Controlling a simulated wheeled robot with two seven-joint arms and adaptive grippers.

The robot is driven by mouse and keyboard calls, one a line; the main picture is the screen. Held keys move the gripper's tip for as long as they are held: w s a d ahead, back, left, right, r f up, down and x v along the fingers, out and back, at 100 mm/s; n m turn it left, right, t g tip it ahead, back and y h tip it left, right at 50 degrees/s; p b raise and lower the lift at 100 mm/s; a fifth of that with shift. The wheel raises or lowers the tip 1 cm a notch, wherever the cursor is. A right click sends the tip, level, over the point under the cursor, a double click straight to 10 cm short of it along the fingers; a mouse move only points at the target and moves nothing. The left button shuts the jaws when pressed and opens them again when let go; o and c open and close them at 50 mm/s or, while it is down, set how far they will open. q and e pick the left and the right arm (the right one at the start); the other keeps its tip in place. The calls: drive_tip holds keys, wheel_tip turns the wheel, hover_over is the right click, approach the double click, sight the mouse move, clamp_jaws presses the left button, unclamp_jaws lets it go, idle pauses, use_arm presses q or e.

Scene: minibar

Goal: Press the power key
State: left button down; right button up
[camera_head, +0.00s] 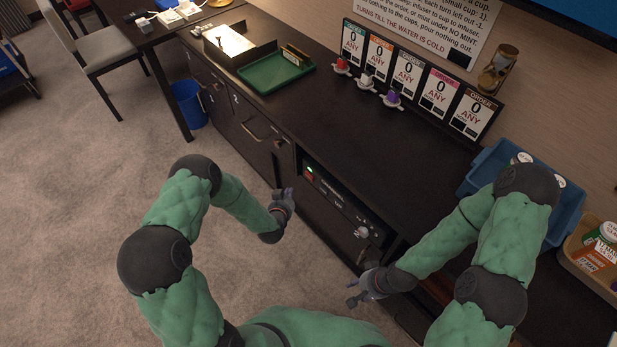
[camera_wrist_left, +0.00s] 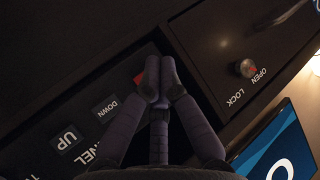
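The control panel (camera_head: 340,200) is set in the front of the dark cabinet. A red key (camera_head: 309,176) with a green light by it sits at the panel's left end. My left gripper (camera_head: 288,193) is in front of the cabinet, just left of and below that key. In the left wrist view its fingertips (camera_wrist_left: 158,70) are together and empty. A small red patch (camera_wrist_left: 139,78) shows right beside them, the rest hidden by the fingers; I cannot tell if they touch it. My right gripper (camera_head: 354,286) hangs in front of the cabinet further right, its fingers apart and empty.
The counter (camera_head: 340,125) above holds a green tray (camera_head: 275,77). A blue bin (camera_head: 189,104) stands on the floor.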

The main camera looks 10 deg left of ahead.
use_arm(q)
drive_tip(key=w+d, duration=0.4)
drive_tip(key=w, duration=0.1)
idle(1.7)
drive_tip(key=shift+w+d, duration=0.2)
drive_tip(key=shift+w, duration=0.1)
drive_tip(key=shift+w+d, duration=0.2)
drive_tip(key=shift+w, duration=0.05)
idle(0.9)
drive_tip(key=shift+s+a, duration=0.5)
drive_tip(key=shift+s, duration=0.1)
drive_tip(key=shift+s+a+p, duration=0.2)
drive_tip(key=shift+s+a, duration=0.55)
drive_tip(key=shift+s, duration=0.25)
drive_tip(key=shift+s+a+p, duration=0.15)
drive_tip(key=shift+s+a, duration=0.6)
drive_tip(key=shift+s, duration=0.25)
